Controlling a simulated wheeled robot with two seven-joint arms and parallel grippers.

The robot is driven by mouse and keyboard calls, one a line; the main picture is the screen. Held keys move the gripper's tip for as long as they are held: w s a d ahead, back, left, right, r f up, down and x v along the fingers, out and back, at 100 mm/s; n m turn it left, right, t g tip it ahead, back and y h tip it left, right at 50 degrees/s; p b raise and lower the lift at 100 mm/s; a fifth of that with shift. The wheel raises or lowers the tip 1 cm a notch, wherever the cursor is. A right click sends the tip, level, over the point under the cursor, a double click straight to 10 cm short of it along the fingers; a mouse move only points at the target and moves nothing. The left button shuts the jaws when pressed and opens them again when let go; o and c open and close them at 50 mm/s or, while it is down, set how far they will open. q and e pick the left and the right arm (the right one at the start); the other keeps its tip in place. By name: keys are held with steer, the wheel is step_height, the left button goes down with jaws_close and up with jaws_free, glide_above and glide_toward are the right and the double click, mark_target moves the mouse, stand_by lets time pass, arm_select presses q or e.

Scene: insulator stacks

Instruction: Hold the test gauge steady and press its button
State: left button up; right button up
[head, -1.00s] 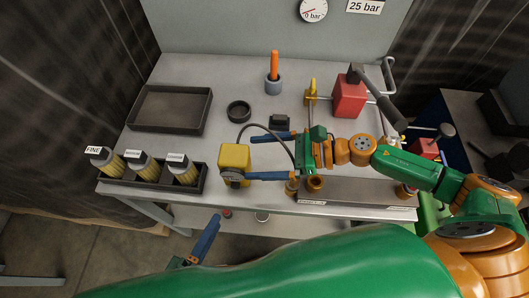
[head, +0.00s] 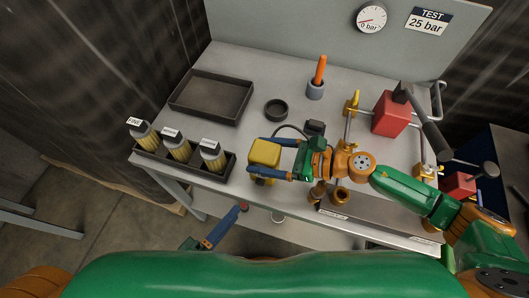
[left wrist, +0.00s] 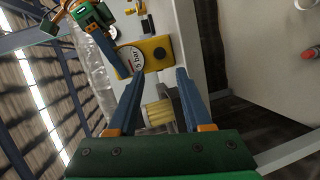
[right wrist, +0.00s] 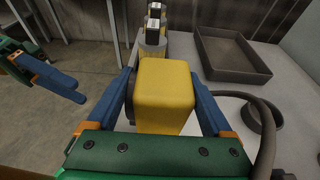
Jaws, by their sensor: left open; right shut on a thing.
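The test gauge is a yellow box (head: 264,153) at the table's front edge, with a dark hose behind it. My right gripper (head: 262,158) is shut on its sides; its fingers flank the box in the right wrist view (right wrist: 163,95). In the left wrist view the gauge (left wrist: 158,52) shows a white round dial and a small dark round spot, perhaps the button. My left gripper (head: 238,210) is open and empty, lower than the gauge and in front of the table. In the left wrist view its fingertips (left wrist: 160,74) point towards the gauge, apparently apart from it.
Behind are an empty dark tray (head: 205,115), a black ring (head: 276,110) and a cup with an orange handle (head: 315,90). A red block (head: 391,113) with pipework stands right.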

arm_select(q)
jaws_close()
stand_by(1.5)
